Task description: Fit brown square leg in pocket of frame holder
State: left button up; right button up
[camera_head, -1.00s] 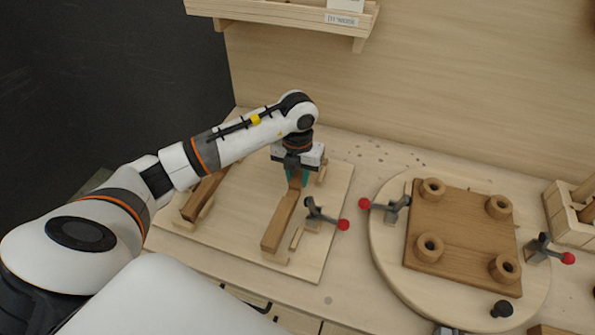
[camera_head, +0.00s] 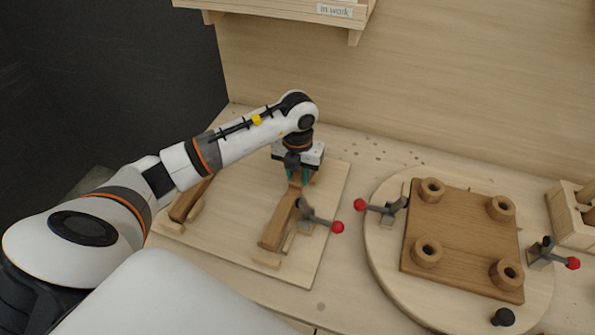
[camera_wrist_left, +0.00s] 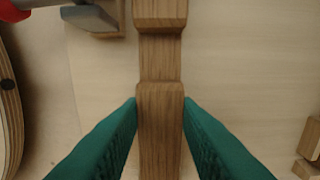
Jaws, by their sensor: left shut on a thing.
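The brown square leg (camera_head: 279,222) lies lengthwise over the right side of the pale frame holder board (camera_head: 232,222). My left gripper (camera_head: 299,180) is shut on its far part. In the left wrist view the green fingers (camera_wrist_left: 160,108) press on both sides of the leg (camera_wrist_left: 160,60), which has a stepped notch. A small pale block (camera_head: 266,262) is just beyond the leg's near end, and a thin strip (camera_head: 289,241) runs along its right side. I cannot tell whether the leg is fully down in the pocket. My right gripper is not in view.
A red-tipped clamp (camera_head: 320,218) stands close right of the leg. Another brown bar (camera_head: 188,200) lies at the board's left. A round turntable (camera_head: 384,272) carries a brown panel (camera_head: 462,240) with several rings and clamps nearby. A shelf (camera_head: 270,8) hangs above.

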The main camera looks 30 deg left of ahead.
pick_arm(q)
jog(key=shift+f+b, duration=0.95)
jog(key=shift+f, duration=0.4)
jog(key=shift+f, duration=0.3)
jog(key=o, duration=1.2)
jog(key=shift+c, duration=0.2)
